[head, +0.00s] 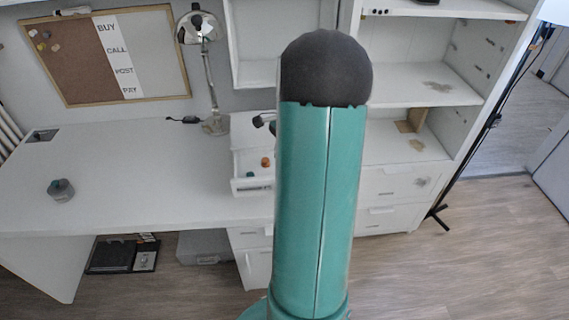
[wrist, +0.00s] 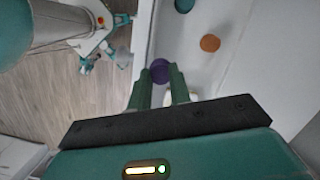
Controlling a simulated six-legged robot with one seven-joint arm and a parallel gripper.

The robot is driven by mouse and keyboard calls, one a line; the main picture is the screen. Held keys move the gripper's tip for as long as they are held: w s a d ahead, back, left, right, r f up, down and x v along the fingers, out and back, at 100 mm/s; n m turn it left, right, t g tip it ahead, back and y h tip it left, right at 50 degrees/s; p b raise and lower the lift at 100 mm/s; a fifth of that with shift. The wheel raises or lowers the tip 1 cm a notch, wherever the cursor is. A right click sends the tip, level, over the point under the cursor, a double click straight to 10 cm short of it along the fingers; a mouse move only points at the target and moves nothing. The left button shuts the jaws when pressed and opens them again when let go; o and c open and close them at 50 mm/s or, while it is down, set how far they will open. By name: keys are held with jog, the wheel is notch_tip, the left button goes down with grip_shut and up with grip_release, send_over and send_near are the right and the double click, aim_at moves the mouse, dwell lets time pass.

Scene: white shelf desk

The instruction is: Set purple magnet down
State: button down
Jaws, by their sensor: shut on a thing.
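The purple magnet (wrist: 160,69) is a small round disc between the two green fingertips of my gripper (wrist: 161,76) in the wrist view. My gripper is shut on it. The magnet and fingers appear over or beside the near edge of a white drawer; their height above its floor is unclear. An orange magnet (wrist: 210,43) lies in the drawer, ahead and to the right of the fingers. A teal magnet (wrist: 184,4) is cut by the top edge. In the head view my arm hides the purple magnet.
In the head view the open drawer (head: 252,186) holds the orange and teal magnets. A desk lamp (head: 208,80) stands behind it. A grey round object (head: 60,190) sits on the white desk (head: 150,165). A corkboard-whiteboard (head: 108,60) leans behind. The desk's middle is clear.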

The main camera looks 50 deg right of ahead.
jog(key=d+f, duration=0.1)
jog(key=f, duration=0.1)
jog(key=w+d+f, duration=0.1)
jog(key=d+f, duration=0.1)
jog(key=shift+d+f, duration=0.2)
jog(key=shift+w+f, duration=0.1)
jog(key=shift+f, duration=1.25)
jog(key=shift+f, duration=0.1)
jog(key=c, duration=1.3)
grip_release()
notch_tip(320, 180, up, 12)
jog(key=d, duration=0.2)
jog(key=shift+s, duration=0.45)
